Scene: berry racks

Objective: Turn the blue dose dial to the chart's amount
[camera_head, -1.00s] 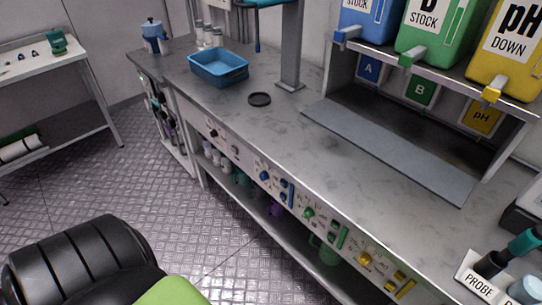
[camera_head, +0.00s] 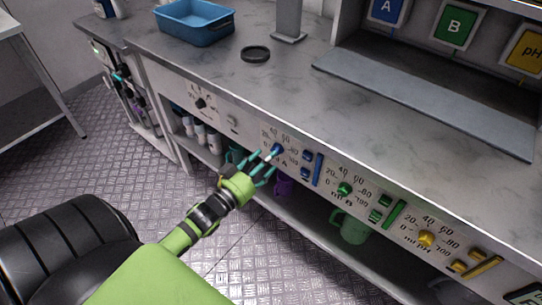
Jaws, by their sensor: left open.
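The blue dose dial (camera_head: 278,149) sits on the bench's front panel, with printed numbers around it. My left gripper (camera_head: 266,162) is open, its teal fingers pointing up at the blue dial. The fingertips are close to the dial and partly overlap it in the picture; I cannot tell whether they touch it. The dial's pointer is too small to read. A green dial (camera_head: 344,189) and a yellow dial (camera_head: 426,239) are farther right on the same panel. No chart is readable in view. My right gripper is not in view.
Blue buttons and a blue bar (camera_head: 318,169) are just right of the blue dial. A black knob (camera_head: 201,103) is to its left. A blue tray (camera_head: 194,24) and a black ring (camera_head: 255,54) lie on the worktop. Mugs, including a green one (camera_head: 350,226), stand on the shelf below.

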